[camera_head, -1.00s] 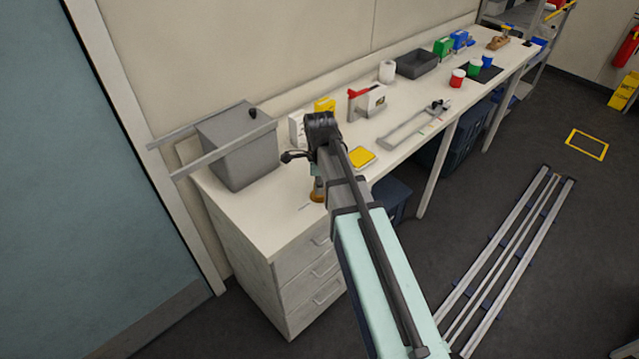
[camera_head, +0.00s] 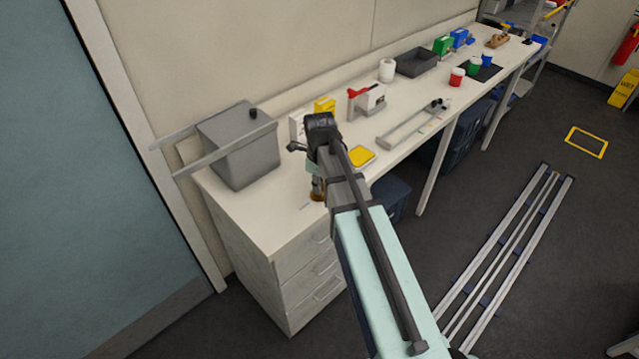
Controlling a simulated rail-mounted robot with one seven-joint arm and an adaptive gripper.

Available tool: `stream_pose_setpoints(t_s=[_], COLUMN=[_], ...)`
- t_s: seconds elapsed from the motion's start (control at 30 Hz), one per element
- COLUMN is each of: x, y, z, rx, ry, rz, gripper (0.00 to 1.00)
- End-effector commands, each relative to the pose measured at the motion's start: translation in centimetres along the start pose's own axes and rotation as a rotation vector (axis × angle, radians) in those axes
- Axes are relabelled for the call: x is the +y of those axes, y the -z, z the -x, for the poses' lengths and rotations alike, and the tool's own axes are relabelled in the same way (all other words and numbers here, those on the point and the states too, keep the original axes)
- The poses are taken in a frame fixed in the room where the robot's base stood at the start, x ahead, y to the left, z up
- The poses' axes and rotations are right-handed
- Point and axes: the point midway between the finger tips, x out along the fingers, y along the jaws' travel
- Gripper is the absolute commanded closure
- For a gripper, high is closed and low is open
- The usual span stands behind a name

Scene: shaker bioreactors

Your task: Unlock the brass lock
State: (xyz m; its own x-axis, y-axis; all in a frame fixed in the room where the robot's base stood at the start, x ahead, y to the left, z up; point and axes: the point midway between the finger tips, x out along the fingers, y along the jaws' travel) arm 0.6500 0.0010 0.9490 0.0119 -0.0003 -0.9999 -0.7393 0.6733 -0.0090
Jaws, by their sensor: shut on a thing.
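A small brass-coloured piece (camera_head: 317,195), which looks like the brass lock, stands on the near left part of the white bench. My arm covers most of it, and no lock detail or key can be made out. My gripper (camera_head: 316,182) is mostly hidden behind my own arm, pointing down at the brass piece. It appears shut on it, but the contact itself is too small and covered to see.
A grey box (camera_head: 237,148) with two rails stands left of my arm. The bench front left (camera_head: 250,215) is clear.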

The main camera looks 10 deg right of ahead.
Motion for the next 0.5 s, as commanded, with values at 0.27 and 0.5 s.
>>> stream_pose_setpoints(t_s=[0.27, 0.5], x=[0.62, 0.65], y=[0.51, 0.51], z=[-0.83, -0.71], rx=[0.013, 0.015], ry=[-0.016, -0.015], rz=[-0.010, -0.219], gripper=[1.00, 1.00])
